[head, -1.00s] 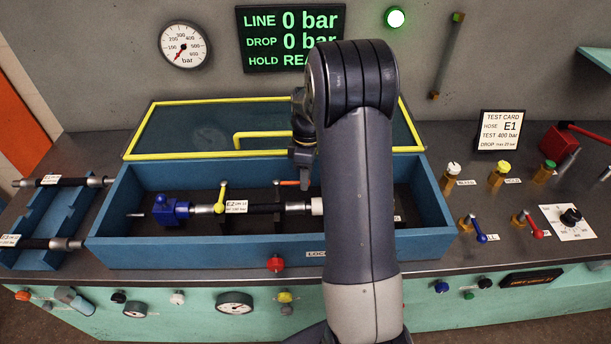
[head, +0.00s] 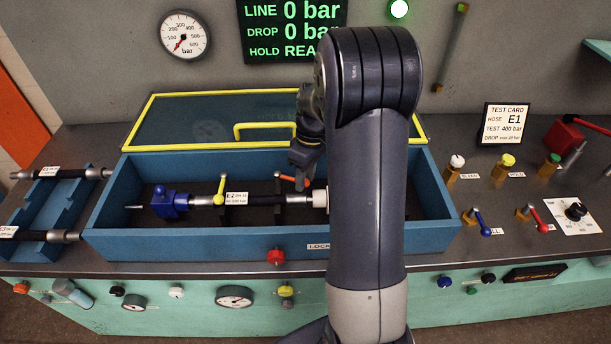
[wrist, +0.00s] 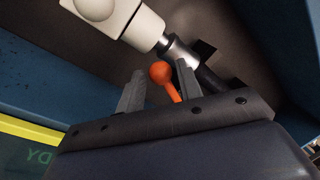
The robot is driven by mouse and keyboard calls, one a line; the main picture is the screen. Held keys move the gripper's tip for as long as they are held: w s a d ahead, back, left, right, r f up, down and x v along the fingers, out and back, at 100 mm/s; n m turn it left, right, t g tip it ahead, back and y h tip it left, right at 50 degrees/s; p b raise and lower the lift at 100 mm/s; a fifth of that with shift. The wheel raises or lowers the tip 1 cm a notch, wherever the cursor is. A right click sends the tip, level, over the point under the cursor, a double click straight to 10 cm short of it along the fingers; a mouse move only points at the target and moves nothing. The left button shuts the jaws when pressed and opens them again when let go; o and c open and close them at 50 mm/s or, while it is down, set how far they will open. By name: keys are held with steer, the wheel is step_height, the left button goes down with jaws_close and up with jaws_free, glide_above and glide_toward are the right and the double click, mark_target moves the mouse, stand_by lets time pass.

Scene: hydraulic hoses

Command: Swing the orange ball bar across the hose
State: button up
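The orange ball bar (head: 287,177) lies at the right part of the blue trough (head: 200,244), by the hose's right end. In the wrist view its orange ball (wrist: 160,73) and part of its bar show between the finger tips. The black hose (head: 262,198), with a white tag, lies along the trough; its metal end (wrist: 180,52) shows in the wrist view, beside the ball. My gripper (head: 303,178) is open, pointing down over the bar; its two fingers (wrist: 158,85) stand either side of the ball. I cannot tell whether they touch it.
A blue block (head: 170,203) is at the left end, a white block (head: 319,198) at the right. The yellow-framed lid (head: 160,122) lies behind the trough. My arm hides the trough's right part.

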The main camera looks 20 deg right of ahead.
steer(key=shift+o, duration=1.1)
step_height(320, 180, up, 11)
steer(key=w+d+b, duration=0.1)
steer(key=shift+d+f, duration=0.2)
steer(key=shift+d, duration=0.2)
